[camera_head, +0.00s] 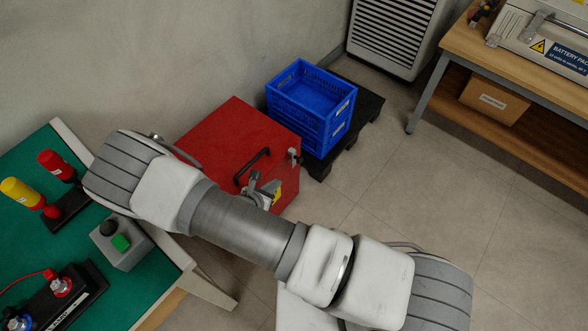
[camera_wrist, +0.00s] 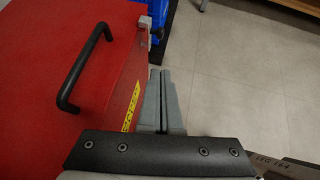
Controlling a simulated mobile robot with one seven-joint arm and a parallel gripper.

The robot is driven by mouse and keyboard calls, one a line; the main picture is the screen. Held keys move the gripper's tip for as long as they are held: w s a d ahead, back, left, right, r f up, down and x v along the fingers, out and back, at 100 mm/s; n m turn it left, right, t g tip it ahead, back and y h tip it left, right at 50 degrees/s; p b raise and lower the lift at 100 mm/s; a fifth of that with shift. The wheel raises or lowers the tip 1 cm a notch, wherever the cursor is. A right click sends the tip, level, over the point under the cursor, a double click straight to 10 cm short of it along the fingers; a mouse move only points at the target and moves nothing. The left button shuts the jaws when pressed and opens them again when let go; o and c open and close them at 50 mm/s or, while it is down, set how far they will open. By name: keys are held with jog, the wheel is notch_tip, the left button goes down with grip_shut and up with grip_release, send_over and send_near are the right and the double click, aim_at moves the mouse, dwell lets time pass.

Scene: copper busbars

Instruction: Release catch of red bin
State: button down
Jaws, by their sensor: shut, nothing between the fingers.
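The red bin (camera_head: 232,125) stands on the floor in the middle of the head view, partly hidden behind my arm. Its red lid (camera_wrist: 40,70) fills the left of the wrist view, with a black bar handle (camera_wrist: 84,68). A small metal catch (camera_head: 295,157) sits at the bin's right edge; it also shows in the wrist view (camera_wrist: 145,24), at the top. My gripper (camera_wrist: 161,74) is shut and empty. Its fingertips appear below the catch in the wrist view, beside the bin's edge and apart from the catch. In the head view, my gripper (camera_head: 265,190) is partly covered by my arm.
A blue crate (camera_head: 342,118) on a black pallet (camera_head: 368,105) stands close to the bin's right. A green-topped table (camera_head: 30,160) with a button box (camera_head: 122,248) is at left. A wooden bench (camera_head: 465,45) is at upper right. Floor between is clear.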

jog(key=shift+f, duration=0.1)
jog(key=b, duration=0.3)
send_near(295, 160)
jog(key=s+d, duration=0.2)
jog(key=w, duration=0.1)
jog(key=w+d+f+b, duration=0.1)
jog(key=w, duration=0.1)
jog(key=shift+w+d+f, duration=0.2)
jog(key=shift+w+d, duration=0.05)
jog(key=shift+w, duration=0.15)
jog(key=shift+r, duration=0.1)
jog(key=shift+w+d+g+y, duration=0.15)
jog(key=shift+g+y, duration=0.25)
jog(key=shift+g, duration=0.2)
